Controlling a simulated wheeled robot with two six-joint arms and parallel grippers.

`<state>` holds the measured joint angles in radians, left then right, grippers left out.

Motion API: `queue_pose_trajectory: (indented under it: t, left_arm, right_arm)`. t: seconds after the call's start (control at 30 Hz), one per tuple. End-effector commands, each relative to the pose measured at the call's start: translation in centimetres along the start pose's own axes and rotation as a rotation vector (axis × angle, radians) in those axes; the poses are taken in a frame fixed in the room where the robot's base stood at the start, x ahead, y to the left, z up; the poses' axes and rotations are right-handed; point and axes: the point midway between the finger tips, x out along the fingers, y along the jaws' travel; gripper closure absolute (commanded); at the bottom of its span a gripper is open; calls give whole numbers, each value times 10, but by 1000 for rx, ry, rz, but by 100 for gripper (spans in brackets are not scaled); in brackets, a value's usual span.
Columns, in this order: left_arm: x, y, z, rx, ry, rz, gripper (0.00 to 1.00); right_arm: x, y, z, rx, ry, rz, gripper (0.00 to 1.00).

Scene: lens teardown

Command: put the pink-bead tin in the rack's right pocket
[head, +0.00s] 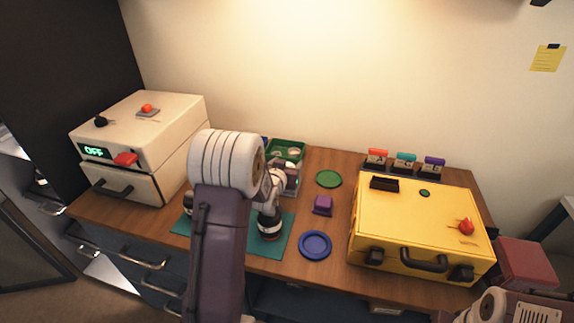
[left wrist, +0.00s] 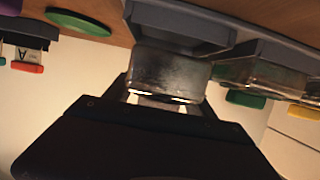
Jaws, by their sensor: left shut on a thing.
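In the left wrist view, my left gripper (left wrist: 165,102) is shut on a clear, squarish tin (left wrist: 168,72). The tin's contents look greyish there, and I cannot make out pink beads. The grey rack (left wrist: 180,22) is right beside the held tin, with an open pocket facing it. I cannot tell whether the tin touches the rack. Another clear tin (left wrist: 262,72) shows to the right, by a green piece. In the head view, my left arm covers much of this area. My right gripper is not in view.
A cream box (head: 140,145) with an OFF display stands at the left. A yellow case (head: 415,220) fills the right. A green tray (head: 287,148), green disc (head: 328,179), purple block (head: 322,205) and blue dish (head: 315,245) lie between. A teal mat (head: 282,240) is in front.

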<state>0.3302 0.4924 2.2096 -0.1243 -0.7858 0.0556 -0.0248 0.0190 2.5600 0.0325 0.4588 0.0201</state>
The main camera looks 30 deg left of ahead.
Motion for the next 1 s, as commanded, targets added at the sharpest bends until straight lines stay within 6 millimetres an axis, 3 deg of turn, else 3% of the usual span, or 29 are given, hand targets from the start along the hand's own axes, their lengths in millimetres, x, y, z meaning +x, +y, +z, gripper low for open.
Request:
queue_pose_trajectory:
  t: [0.6, 0.63, 0.7, 1.0]
  left_arm:
    - [6, 0, 16, 0, 0, 0, 77]
    - [5, 0, 15, 0, 0, 0, 31]
    - [5, 0, 15, 0, -1, 0, 12]
    - [5, 0, 16, 0, -4, 0, 11]
  right_arm:
    - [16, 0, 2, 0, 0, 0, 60]
    - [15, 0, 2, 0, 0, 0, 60]
    - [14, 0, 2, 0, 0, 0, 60]
    - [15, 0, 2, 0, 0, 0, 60]
